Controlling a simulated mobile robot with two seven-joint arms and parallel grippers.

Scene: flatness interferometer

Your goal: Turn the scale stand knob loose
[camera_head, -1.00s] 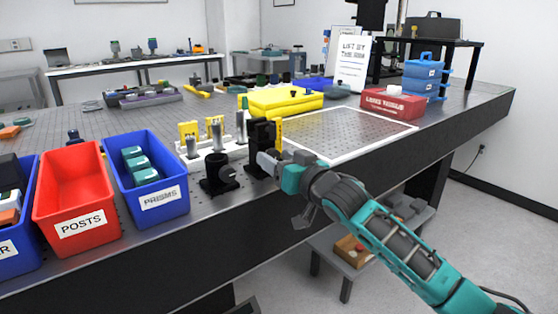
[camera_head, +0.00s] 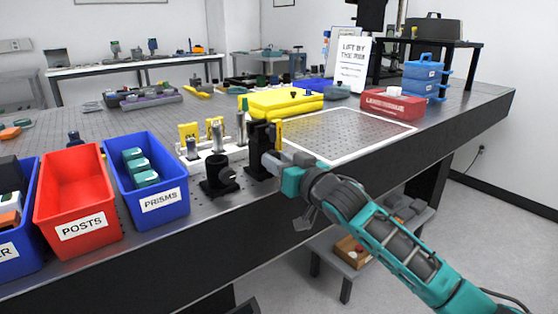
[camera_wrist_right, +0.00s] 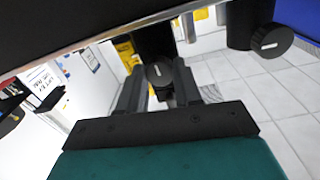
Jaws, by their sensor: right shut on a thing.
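The black scale stand (camera_head: 258,137) stands upright near the front edge of the table, with a yellow piece (camera_head: 279,131) beside its top. My right gripper (camera_head: 270,162) reaches its lower front from the right. In the right wrist view the stand's round black knob (camera_wrist_right: 158,73), with a white mark on its face, sits between the two dark fingers (camera_wrist_right: 157,93), which are shut on it. The fingers hide the knob in the head view. My left gripper is not in view.
A short black holder (camera_head: 218,175) stands just left of the stand; its own marked knob (camera_wrist_right: 271,40) shows in the wrist view. The blue PRISMS bin (camera_head: 163,203) and red POSTS bin (camera_head: 83,228) are further left. A white-framed plate (camera_head: 345,131) lies to the right.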

